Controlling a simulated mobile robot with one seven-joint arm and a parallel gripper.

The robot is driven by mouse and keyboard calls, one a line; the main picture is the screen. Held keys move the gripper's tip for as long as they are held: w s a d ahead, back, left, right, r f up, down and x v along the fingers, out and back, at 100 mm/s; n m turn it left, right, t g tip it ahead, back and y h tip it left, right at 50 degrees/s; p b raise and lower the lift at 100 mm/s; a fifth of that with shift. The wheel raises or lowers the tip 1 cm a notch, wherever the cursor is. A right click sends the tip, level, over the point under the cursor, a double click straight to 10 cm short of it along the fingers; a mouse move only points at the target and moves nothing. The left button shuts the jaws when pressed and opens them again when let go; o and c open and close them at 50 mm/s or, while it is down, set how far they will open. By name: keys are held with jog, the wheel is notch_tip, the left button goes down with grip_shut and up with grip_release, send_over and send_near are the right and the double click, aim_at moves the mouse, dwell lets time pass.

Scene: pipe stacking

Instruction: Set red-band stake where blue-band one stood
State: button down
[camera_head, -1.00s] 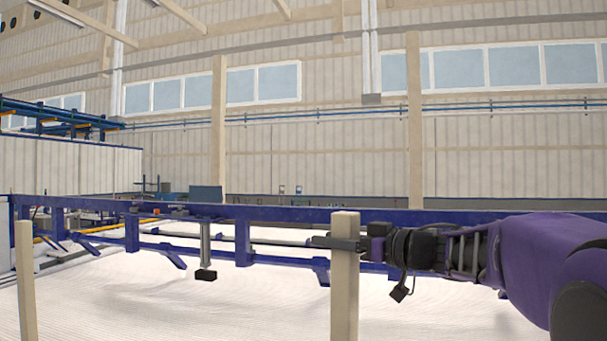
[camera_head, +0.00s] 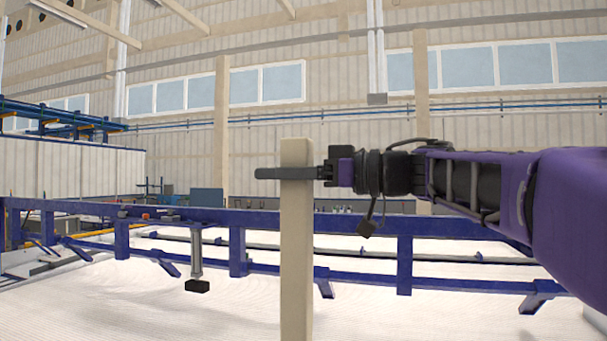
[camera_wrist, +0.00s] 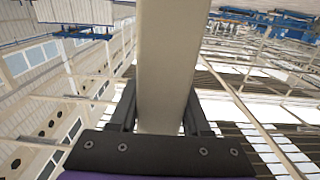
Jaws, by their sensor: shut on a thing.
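A pale, square-section wooden stake (camera_head: 296,260) stands upright in the middle of the head view, its lower end cut off by the frame edge. My gripper (camera_head: 285,173) reaches in from the right and is shut on the stake just below its top. In the wrist view the stake (camera_wrist: 172,60) runs between the two dark fingers (camera_wrist: 160,112). No red or blue band shows on the visible part of the stake, so I cannot tell which one it is. No other stake is in view.
A long blue rail frame (camera_head: 420,226) crosses behind the stake, with a hanging post (camera_head: 196,255) ending in a black block. White ribbed ground (camera_head: 120,305) lies below. A pale wall with windows is far behind.

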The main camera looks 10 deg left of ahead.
aim_at(283, 265)
notch_tip(283, 265, down, 13)
jog(key=b, duration=0.2)
jog(key=shift+b, duration=0.3)
dwell(0.3)
jog(key=shift+s+d+f+p, duration=0.15)
jog(key=shift+d+p, duration=0.1)
jog(key=shift+p, duration=0.15)
dwell(0.5)
jog(key=shift+f, duration=0.25)
dwell(0.4)
jog(key=shift+f, duration=0.25)
dwell(0.3)
